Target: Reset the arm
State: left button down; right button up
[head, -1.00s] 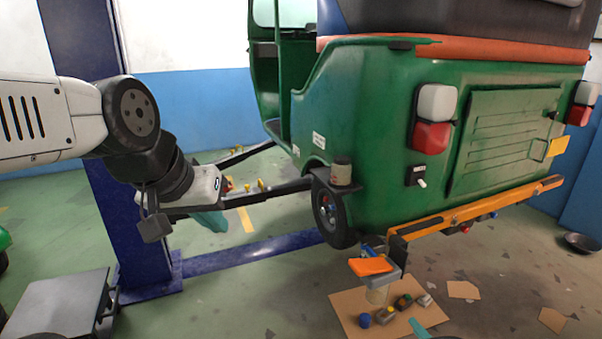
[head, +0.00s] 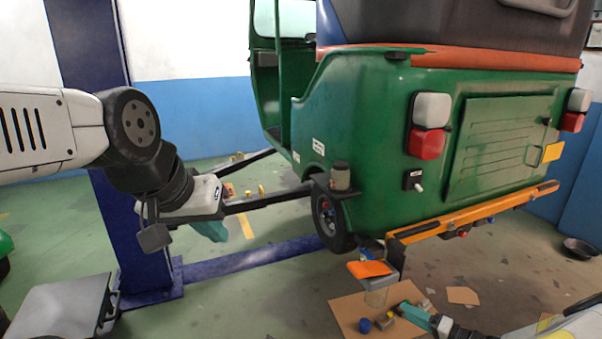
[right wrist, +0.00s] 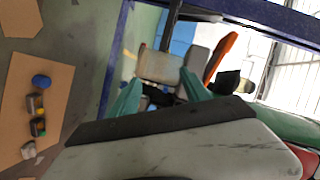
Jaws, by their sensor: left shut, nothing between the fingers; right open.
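My left gripper (head: 210,231) hangs at the end of the left arm, with teal fingers shut and empty, in front of the blue lift post (head: 145,235). My right gripper (head: 420,318) comes in from the bottom right, over the cardboard sheet. Its two teal fingers stand apart in the right wrist view (right wrist: 160,93), open. A pale, cylinder-like thing (right wrist: 160,66) shows beyond the fingertips there; I see no contact. The green rickshaw (head: 370,130) stands by the lift, its rear facing me.
The cardboard sheet (head: 345,308) on the floor holds several small parts, including a blue cap (head: 364,325). A grey platform (head: 58,306) stands at left; a dark bowl (head: 580,248) lies at right.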

jog(key=s+a+r+n+g+h, duration=0.1)
jog(key=a+r+n+g, duration=0.3)
jog(key=r, duration=0.6)
jog(key=s+a+r+g+h, duration=0.1)
jog(key=a+r+g, duration=0.3)
jog(key=r, duration=0.5)
jog(key=s+a+r+n+g+h, duration=0.1)
jog(key=a+r+n+g+h, duration=0.1)
jog(key=a+r, duration=0.6)
jog(key=s+a+r+t+h, duration=0.2)
jog(key=s+r, duration=0.7)
jog(key=r, duration=0.1)
jog(key=s+a+r+m+t+h, duration=0.1)
jog(key=s+a+r+t+h, duration=0.1)
jog(key=s+r, duration=0.8)
jog(key=shift+a+r+h, duration=0.4)
jog(key=shift+r, duration=0.05)
